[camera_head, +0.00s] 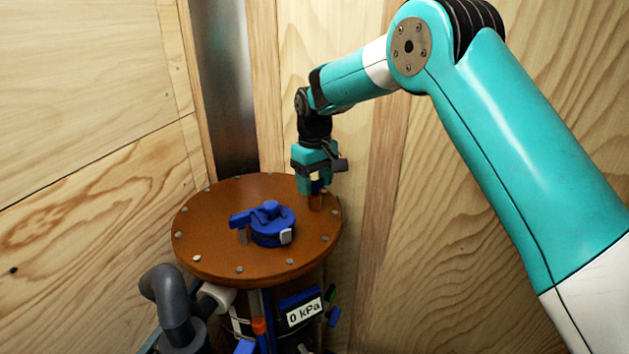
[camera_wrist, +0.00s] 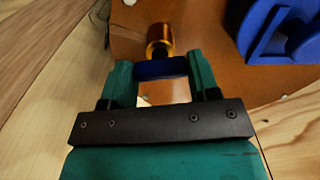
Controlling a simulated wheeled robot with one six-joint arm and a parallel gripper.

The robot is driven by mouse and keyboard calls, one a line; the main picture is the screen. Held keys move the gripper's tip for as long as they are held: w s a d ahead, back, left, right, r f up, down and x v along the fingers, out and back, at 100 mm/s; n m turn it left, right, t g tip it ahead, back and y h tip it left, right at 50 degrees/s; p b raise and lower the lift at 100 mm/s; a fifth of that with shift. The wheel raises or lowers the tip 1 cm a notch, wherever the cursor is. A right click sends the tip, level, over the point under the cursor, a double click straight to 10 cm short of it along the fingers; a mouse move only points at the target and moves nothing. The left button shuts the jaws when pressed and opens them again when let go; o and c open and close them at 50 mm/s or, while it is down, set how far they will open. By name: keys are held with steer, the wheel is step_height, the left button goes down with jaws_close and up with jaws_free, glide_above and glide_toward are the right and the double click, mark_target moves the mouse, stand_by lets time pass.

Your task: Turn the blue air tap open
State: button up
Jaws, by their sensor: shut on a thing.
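The blue air tap (camera_wrist: 162,69) is a short blue bar at the end of a brass fitting (camera_wrist: 159,40) on the rust-brown round lid. In the head view the brass fitting (camera_head: 316,201) stands near the lid's right back edge. My gripper (camera_wrist: 161,71) has its two teal fingers on either end of the blue bar and is shut on it. In the head view my gripper (camera_head: 315,186) points down over the fitting and mostly hides the tap. The tap's exact turn angle is hard to tell.
The brown lid (camera_head: 205,235) has bolts around its rim. A blue clamp-like cap (camera_head: 270,222) sits at its middle, left of my gripper. Below are a grey pipe (camera_head: 170,300) and a display (camera_head: 304,312) reading 0 kPa. Wooden walls stand close behind.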

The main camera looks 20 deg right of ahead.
steer(key=n, duration=0.4)
steer(key=shift+r, duration=0.1)
steer(key=n, duration=0.8)
steer(key=shift+n, duration=2.2)
steer(key=shift+a, duration=0.1)
steer(key=o, duration=0.9)
